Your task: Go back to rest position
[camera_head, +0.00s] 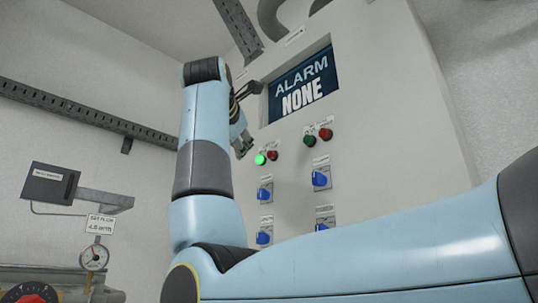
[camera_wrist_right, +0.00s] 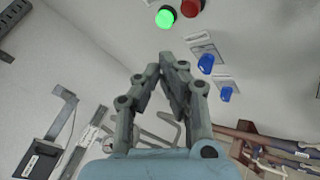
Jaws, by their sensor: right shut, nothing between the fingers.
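My right gripper (camera_head: 243,147) is in front of the control panel (camera_head: 390,130) in the head view, close to the lit green lamp (camera_head: 260,159). In the right wrist view the fingers of this gripper (camera_wrist_right: 170,62) are together and hold nothing. The lit green lamp (camera_wrist_right: 165,18) and a red lamp (camera_wrist_right: 191,8) are beyond the fingertips there. I cannot tell from the head view how far the fingertips are from the panel. My left gripper is not in view.
The panel carries a screen reading "ALARM NONE" (camera_head: 301,86), a red and dark green lamp pair (camera_head: 318,137) and several blue switches (camera_head: 320,179). A round gauge (camera_head: 94,257) and a dark box (camera_head: 50,186) are at the left. Pipes (camera_wrist_right: 265,150) show at the lower right in the right wrist view.

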